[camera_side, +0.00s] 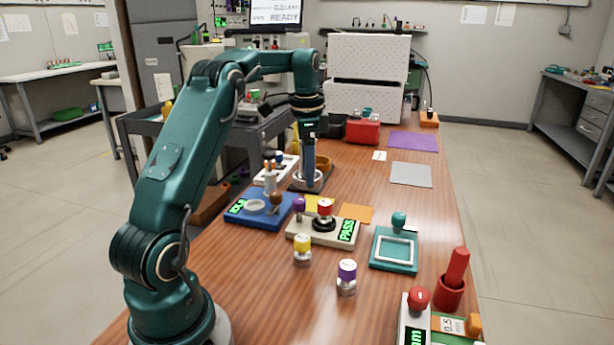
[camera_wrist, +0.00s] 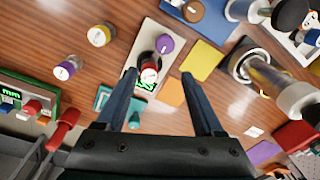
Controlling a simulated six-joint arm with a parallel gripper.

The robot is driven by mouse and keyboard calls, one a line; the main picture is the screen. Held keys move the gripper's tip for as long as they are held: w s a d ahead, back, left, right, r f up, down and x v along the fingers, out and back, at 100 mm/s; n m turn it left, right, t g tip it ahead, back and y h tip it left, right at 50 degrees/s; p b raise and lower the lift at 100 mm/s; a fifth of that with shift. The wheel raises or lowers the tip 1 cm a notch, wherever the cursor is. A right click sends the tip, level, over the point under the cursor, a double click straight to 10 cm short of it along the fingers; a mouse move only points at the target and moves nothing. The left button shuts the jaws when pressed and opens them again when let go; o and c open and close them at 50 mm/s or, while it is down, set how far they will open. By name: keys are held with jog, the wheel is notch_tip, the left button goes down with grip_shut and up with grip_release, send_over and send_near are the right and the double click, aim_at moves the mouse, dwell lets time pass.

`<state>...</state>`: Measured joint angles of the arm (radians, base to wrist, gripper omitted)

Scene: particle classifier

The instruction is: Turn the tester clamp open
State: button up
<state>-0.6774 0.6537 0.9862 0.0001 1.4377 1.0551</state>
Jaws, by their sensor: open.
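The tester is a beige block (camera_side: 297,230) with a green display reading PASS. It shows in the wrist view too (camera_wrist: 151,34). A purple ball knob (camera_side: 299,204) stands at its left end and shows in the wrist view (camera_wrist: 165,44). A red-capped jar (camera_side: 325,207) sits in the tester's black round seat (camera_side: 324,225); its red and white top shows in the wrist view (camera_wrist: 149,76). My gripper (camera_side: 308,184) is open and empty, pointing down behind the tester. In the wrist view its fingers (camera_wrist: 158,75) are spread, with the jar between them in the picture. Whether the clamp is closed I cannot tell.
A blue device (camera_side: 262,220) stands left of the tester. A yellow-capped jar (camera_side: 302,250) and a purple-capped jar (camera_side: 346,278) stand in front. A teal frame (camera_side: 394,250) is to the right. A red box (camera_side: 363,132) is behind. Orange and yellow pads lie behind the tester.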

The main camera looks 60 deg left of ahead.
aim_at(299, 200)
jog(key=shift+n+g+h, duration=0.3)
jog(key=shift+n, duration=0.1)
jog(key=a+f, duration=0.1)
jog(key=s+a+f, duration=0.1)
jog(key=f, duration=0.1)
jog(key=shift+s+f, duration=0.15)
jog(key=shift+s, duration=0.05)
jog(key=shift+d+f, duration=0.1)
jog(key=shift+f, duration=2.1)
grip_shut()
